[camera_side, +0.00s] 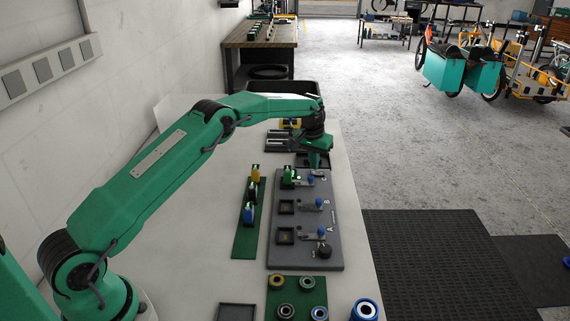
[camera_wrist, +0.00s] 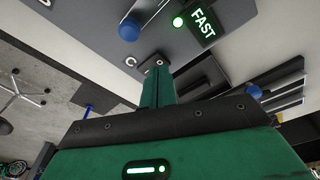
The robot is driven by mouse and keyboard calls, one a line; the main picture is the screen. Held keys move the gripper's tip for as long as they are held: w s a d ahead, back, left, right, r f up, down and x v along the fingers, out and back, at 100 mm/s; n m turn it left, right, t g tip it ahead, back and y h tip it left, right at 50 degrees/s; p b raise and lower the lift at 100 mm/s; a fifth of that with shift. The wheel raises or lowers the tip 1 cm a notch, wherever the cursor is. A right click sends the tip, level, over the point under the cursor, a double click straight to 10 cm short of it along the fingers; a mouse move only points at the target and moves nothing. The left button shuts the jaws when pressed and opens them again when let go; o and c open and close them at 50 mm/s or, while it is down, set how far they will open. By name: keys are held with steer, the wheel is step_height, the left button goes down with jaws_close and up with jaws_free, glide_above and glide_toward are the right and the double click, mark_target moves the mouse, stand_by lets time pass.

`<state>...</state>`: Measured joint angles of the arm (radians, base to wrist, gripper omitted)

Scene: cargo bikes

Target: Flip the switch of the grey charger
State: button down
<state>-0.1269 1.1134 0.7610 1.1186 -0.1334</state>
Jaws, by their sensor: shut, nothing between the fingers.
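The grey charger (camera_side: 290,255) is a long flat panel on the bench with rows lettered A, B and C. Each row has a small lever with a blue knob; row B's knob (camera_side: 318,202) and row C's knob (camera_side: 311,179) show in the side view. A green battery stands in row C's slot. In the wrist view, row C's blue knob (camera_wrist: 129,31) is near a lit green lamp (camera_wrist: 178,21) and a dark FAST sign (camera_wrist: 202,24). My gripper (camera_side: 315,161) is shut and empty at the charger's far end. Its fingertips (camera_wrist: 155,68) are beside the letter C, apart from the knob.
A green strip (camera_side: 246,236) with several upright batteries lies left of the charger. A green tray (camera_side: 296,310) of round parts and a blue ring (camera_side: 365,310) are at the near end.

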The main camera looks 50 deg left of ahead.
mark_target(313, 172)
steer(key=shift+f, duration=0.65)
stand_by(0.6)
steer(key=shift+r, duration=3.55)
